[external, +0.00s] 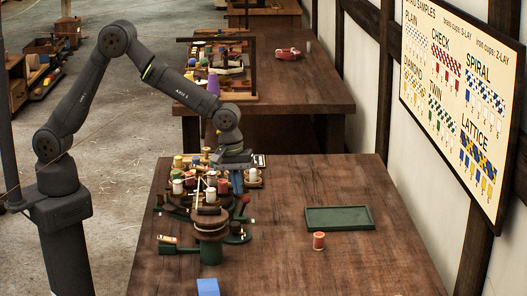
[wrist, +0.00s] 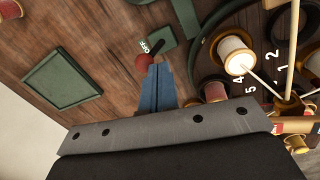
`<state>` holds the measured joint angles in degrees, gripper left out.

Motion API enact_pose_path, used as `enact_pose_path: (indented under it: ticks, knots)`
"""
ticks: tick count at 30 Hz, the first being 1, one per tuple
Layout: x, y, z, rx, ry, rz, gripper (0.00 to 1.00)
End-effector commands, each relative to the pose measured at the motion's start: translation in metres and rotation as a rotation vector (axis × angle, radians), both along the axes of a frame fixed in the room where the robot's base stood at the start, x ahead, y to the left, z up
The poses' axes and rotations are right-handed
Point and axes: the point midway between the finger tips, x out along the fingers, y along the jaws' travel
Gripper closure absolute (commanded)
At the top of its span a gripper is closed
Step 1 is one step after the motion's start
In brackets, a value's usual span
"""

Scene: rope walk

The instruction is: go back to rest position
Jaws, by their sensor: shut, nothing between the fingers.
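My gripper (external: 237,183) points down over the back right side of a round rope-braiding stand (external: 211,222) on the wooden table. Its blue fingers show together in the wrist view (wrist: 163,84), shut with nothing between them. A red ball knob (wrist: 143,62) on a dark lever shows just beyond the fingertips; I cannot tell whether they touch it. The stand carries several bobbins, one a white-wound spool (wrist: 235,52) with numbers beside it. My wrist hides part of the stand's back.
A green tray (external: 340,219) lies empty on the table's right half. A red spool (external: 318,241) stands in front of it, and a blue block (external: 208,287) is at the front. The table's right side is mostly clear. A second table (external: 300,84) stands behind.

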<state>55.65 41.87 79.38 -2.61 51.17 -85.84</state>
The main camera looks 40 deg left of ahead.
Motion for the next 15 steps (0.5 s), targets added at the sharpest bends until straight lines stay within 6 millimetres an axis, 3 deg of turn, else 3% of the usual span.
enact_pose_path:
  ticks: [15]
  knots:
    - [-0.028, 0.026, -0.019, -0.15, -0.139, -0.009, 1.0]
